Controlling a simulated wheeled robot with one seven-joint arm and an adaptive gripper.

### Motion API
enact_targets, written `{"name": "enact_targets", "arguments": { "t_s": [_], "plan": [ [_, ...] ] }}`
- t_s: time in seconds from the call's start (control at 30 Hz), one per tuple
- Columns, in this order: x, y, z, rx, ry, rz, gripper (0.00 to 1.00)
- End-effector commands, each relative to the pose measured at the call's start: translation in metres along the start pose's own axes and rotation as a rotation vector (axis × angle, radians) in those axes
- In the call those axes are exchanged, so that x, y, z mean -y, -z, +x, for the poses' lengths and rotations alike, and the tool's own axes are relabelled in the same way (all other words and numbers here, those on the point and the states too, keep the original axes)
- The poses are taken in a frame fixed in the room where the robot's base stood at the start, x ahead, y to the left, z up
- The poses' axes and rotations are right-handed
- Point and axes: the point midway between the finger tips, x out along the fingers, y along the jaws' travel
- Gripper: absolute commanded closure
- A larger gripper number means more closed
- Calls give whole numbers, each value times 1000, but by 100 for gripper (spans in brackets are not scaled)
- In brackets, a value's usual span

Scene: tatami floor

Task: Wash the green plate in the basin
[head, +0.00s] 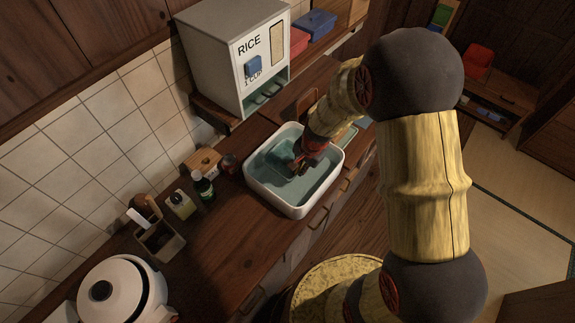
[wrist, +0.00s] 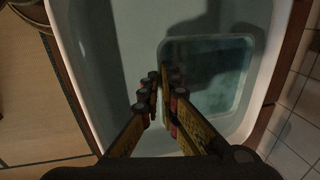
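The white basin (head: 281,203) sits on the wooden counter and holds bluish water; its wall also shows in the wrist view (wrist: 84,95). A squarish teal-green shape, which looks like the green plate (wrist: 215,82), lies in the water. In the head view a darker teal patch (head: 284,153) shows there. My gripper (head: 298,164) reaches down into the basin. In the wrist view its fingertips (wrist: 160,84) are close together near the plate's left edge. A narrow gap shows between the fingers. I cannot tell whether they touch or hold the plate.
A rice dispenser (head: 225,55) stands behind the basin. A dark bottle (head: 204,187), a yellowish dispenser (head: 180,203), a utensil box (head: 160,238) and a white rice cooker (head: 118,292) stand left. A round straw-coloured seat (head: 330,280) is in front. Tatami floor is open at right.

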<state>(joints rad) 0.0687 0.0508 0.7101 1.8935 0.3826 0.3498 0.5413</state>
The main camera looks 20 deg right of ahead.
Motion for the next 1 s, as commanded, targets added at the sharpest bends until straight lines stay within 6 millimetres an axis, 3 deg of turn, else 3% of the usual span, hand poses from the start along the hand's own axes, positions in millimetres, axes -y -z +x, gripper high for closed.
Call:
{"name": "enact_targets", "arguments": {
  "t_s": [0.8,1.0],
  "plan": [
    [13,0,-60,-1,1,0,100],
    [13,0,-62,-1,1,0,100]
  ]
}}
